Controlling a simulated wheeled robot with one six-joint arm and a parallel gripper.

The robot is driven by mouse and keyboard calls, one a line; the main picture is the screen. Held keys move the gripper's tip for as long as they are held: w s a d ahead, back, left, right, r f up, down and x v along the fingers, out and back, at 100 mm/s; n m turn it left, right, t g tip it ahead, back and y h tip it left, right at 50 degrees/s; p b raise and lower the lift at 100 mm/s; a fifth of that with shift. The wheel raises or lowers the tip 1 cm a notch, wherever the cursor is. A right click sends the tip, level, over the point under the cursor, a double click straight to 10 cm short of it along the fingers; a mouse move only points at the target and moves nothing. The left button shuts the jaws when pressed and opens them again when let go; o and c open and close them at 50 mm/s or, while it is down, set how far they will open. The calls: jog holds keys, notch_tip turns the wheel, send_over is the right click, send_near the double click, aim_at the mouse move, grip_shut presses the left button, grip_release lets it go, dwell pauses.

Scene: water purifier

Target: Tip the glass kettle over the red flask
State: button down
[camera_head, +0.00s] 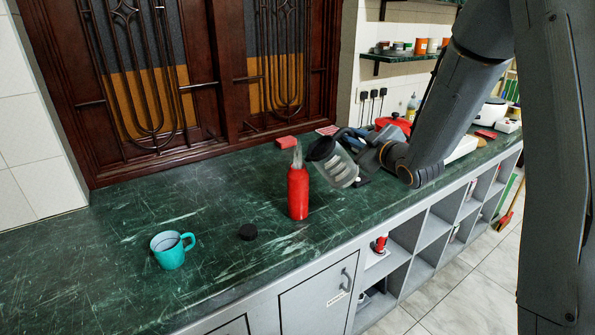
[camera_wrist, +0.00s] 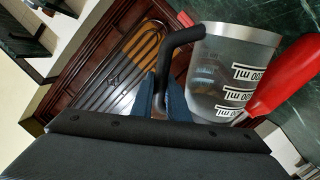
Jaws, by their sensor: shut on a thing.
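The glass kettle (camera_head: 341,170) is in the air just right of the red flask (camera_head: 298,192), tilted with its dark-rimmed top towards the flask. My gripper (camera_head: 362,146) is shut on the kettle's black handle. The wrist view shows the handle (camera_wrist: 183,42) between my blue fingers (camera_wrist: 160,100), and the clear kettle body (camera_wrist: 235,70) with its volume marks. The red flask stands upright on the green counter. A pale grey shape shows at its top; I cannot tell whether it is the neck or liquid. The flask also shows beside the kettle in the wrist view (camera_wrist: 288,78).
A teal mug (camera_head: 172,251) stands further left. A red block (camera_head: 288,142) lies behind the flask. The counter's left part is mostly clear. Shelves (camera_head: 432,233) lie under the counter.

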jog(key=w+d+f+m+t+y+b, duration=0.1)
jog(key=d+f+m+b, duration=0.3)
jog(key=f, duration=0.6)
jog(key=shift+w+d+m+b, duration=0.3)
jog(key=shift+w+d+m, duration=0.1)
jog(key=shift+d+m, duration=1)
jog(key=shift+a, duration=0.15)
